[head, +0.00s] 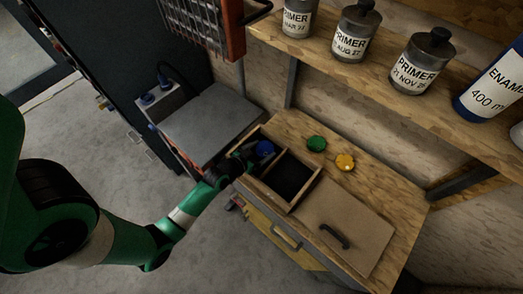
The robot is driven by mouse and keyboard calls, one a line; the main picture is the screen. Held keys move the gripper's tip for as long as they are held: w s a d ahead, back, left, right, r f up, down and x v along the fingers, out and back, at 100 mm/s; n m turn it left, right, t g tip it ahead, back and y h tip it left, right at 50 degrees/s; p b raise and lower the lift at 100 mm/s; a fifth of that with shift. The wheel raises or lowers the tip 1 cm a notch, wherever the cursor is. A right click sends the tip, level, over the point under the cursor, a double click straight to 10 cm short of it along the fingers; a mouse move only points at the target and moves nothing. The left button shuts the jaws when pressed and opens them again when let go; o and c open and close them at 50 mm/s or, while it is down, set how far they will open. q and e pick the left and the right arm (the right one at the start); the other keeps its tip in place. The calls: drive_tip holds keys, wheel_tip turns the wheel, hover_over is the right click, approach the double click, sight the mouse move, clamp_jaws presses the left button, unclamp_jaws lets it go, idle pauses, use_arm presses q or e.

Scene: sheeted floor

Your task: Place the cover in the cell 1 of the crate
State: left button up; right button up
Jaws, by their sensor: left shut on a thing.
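The wooden crate (305,192) stands open on a wooden cabinet top, with a divider and a dark cell (289,177) visible. My left gripper (252,153) reaches over the crate's left cell and is shut on a small round blue cover (265,147). The blue cover is at or over that left cell; I cannot tell whether it touches the bottom. The gripper's fingers are dark and partly hidden. A green round cover (316,144) and a yellow round cover (345,162) lie on the cabinet top behind the crate. My right gripper is not in view.
A flat brown panel with a black handle (335,237) lies right of the crate. A shelf (366,70) with primer bottles (422,62) and a blue-and-white enamel can (495,85) overhangs behind. A grey box (210,122) stands at left.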

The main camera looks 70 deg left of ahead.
use_arm(q)
drive_tip(key=o, duration=1.3)
drive_tip(key=shift+f, duration=0.1)
drive_tip(key=shift+r, duration=0.2)
drive_tip(key=p+v, duration=0.2)
drive_tip(key=v, duration=1)
drive_tip(key=shift+f, duration=0.1)
